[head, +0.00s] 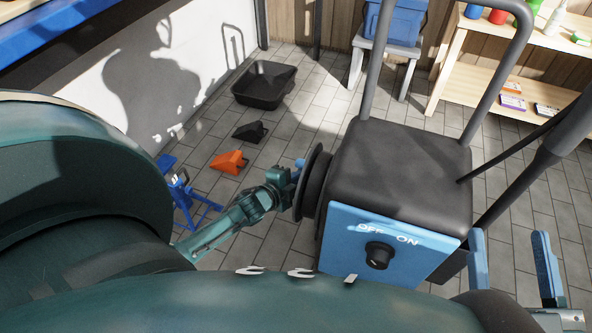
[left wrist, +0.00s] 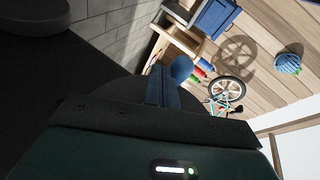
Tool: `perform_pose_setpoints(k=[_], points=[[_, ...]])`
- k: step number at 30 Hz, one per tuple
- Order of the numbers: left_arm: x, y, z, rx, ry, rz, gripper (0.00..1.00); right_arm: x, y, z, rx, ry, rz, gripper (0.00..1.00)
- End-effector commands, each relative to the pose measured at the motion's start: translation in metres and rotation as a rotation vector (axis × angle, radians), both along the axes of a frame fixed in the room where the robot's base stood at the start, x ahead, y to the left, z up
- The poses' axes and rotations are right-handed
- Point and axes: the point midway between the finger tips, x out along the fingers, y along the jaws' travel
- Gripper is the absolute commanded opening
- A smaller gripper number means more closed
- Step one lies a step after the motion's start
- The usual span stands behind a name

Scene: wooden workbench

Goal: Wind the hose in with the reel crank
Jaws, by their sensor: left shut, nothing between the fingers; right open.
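The machine (head: 395,165) has a dark boxy body and a blue front panel (head: 350,235) with an OFF/ON knob. The hose reel (head: 314,185), a black disc, stands on the machine's left side. My left gripper (head: 290,180) is beside the reel face, shut and empty. In the left wrist view its blue fingers (left wrist: 162,92) are together. A round blue crank knob (left wrist: 181,68) shows just beyond the fingertips; I cannot tell whether they touch. My right gripper (head: 512,265) is open and empty, right of the front panel. The hose cannot be made out.
Tubular handle bars (head: 377,60) rise from the machine. A black tray (head: 264,85), a black wedge (head: 250,131), an orange wedge (head: 229,162) and a blue stand (head: 185,190) are on the tiled floor at left. A wooden shelf (head: 500,115) stands behind at right.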

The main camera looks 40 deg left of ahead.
Motion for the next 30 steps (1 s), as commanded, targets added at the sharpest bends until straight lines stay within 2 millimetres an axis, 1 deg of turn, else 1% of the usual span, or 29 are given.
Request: perform_pose_setpoints(k=[5,12,18,30], points=[[0.007,0.002,0.008,0.002,-0.003,-0.001,0.0,-0.001,0.0,-0.004,0.002,0.012,-0.002,0.59],[0.012,0.003,0.014,0.031,-0.142,0.002,0.0,0.0,0.0,-0.003,0.002,0.002,-0.001,0.59],[0.014,0.003,0.019,0.033,-0.139,-0.001,0.0,0.002,0.0,0.001,0.002,-0.014,-0.001,0.59],[0.016,0.004,0.022,0.032,-0.139,0.0,0.0,0.001,0.001,0.001,0.003,-0.007,-0.001,0.59]])
